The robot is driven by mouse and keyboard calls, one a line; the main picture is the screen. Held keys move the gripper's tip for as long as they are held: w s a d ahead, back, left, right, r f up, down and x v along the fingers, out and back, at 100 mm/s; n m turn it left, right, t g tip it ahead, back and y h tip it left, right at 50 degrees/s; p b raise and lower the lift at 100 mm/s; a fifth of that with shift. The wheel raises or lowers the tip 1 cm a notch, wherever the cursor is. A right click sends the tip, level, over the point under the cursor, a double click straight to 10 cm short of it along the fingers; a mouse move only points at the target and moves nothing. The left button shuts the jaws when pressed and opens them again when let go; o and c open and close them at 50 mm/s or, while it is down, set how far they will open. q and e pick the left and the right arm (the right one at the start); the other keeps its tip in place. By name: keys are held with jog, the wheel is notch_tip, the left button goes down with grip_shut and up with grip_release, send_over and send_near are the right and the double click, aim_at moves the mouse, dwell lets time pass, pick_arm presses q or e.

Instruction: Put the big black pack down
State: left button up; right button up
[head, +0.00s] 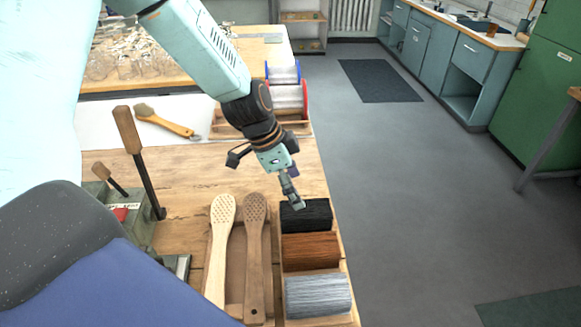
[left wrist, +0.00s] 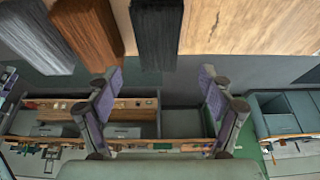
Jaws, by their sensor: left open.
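The big black pack (head: 312,216) is a dark bristle bundle at the far end of a row of three, lying in the wooden tray (head: 284,314) on the bench. My left gripper (head: 292,193) is just above its far left part and hides a little of it. In the left wrist view the black pack (left wrist: 157,30) lies between the lines of the two fingers of my left gripper (left wrist: 160,80), with gaps on both sides. The jaws are open and hold nothing. My right gripper is not in view.
A brown pack (head: 311,251) and a grey pack (head: 318,295) lie beside the black one. Two wooden brush bodies (head: 218,255) (head: 255,260) lie left of the tray. A lever machine (head: 132,215) stands further left. Wire spools (head: 289,97) stand beyond. The bench edge is close on the right.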

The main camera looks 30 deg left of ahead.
pick_arm(q)
jog(key=p+v, duration=0.1)
jog(key=v, duration=0.1)
jog(key=shift+s+r, duration=0.15)
jog(key=shift+r, duration=0.1)
jog(key=shift+f, duration=0.1)
